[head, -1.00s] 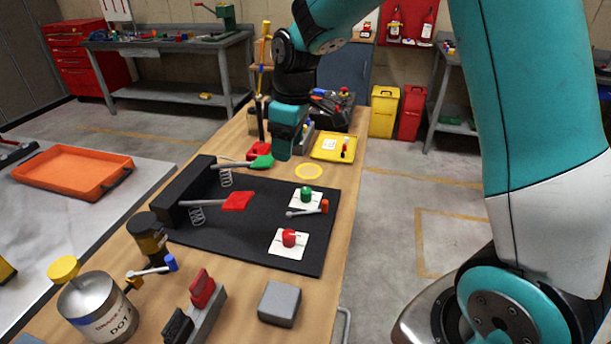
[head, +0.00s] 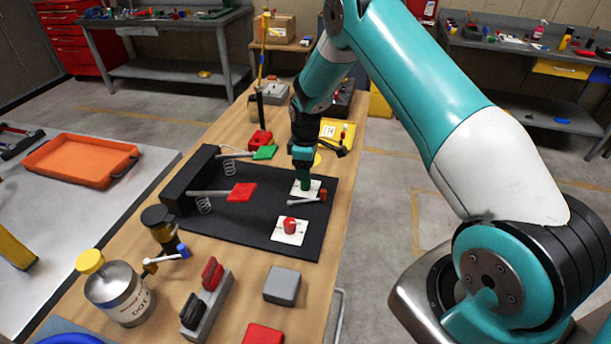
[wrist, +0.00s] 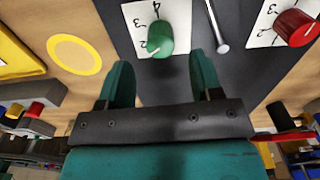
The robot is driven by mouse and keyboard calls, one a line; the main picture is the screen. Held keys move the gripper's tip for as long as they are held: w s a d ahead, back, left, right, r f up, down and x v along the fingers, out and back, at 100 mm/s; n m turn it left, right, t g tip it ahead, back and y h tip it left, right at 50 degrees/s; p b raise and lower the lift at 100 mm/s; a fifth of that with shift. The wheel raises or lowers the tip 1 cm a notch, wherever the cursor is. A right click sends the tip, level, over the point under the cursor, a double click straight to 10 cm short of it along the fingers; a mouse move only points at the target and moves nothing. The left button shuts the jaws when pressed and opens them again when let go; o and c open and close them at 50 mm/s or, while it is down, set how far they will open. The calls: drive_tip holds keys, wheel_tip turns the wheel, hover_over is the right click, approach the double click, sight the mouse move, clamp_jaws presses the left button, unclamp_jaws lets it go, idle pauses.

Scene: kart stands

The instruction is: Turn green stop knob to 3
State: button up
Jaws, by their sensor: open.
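The green stop knob (wrist: 160,40) stands on a white numbered card (wrist: 140,15) on the black mat. In the wrist view it lies just beyond and between my open fingers, with clear space on both sides. The numbers 4, 3 and 2 show on its card. My gripper (wrist: 162,80) is open and empty. In the head view my gripper (head: 304,172) is above the green knob's card (head: 313,187) and hides most of the knob. The exact knob setting is hard to read.
A red knob (head: 290,226) on its own card sits nearer on the black mat (head: 255,240). Red (head: 242,192) and green (head: 265,152) pedals stand to the left.

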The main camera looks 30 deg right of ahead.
drive_tip(key=shift+f+p, duration=0.5)
drive_tip(key=shift+f, duration=2.1)
drive_tip(key=c, duration=0.9)
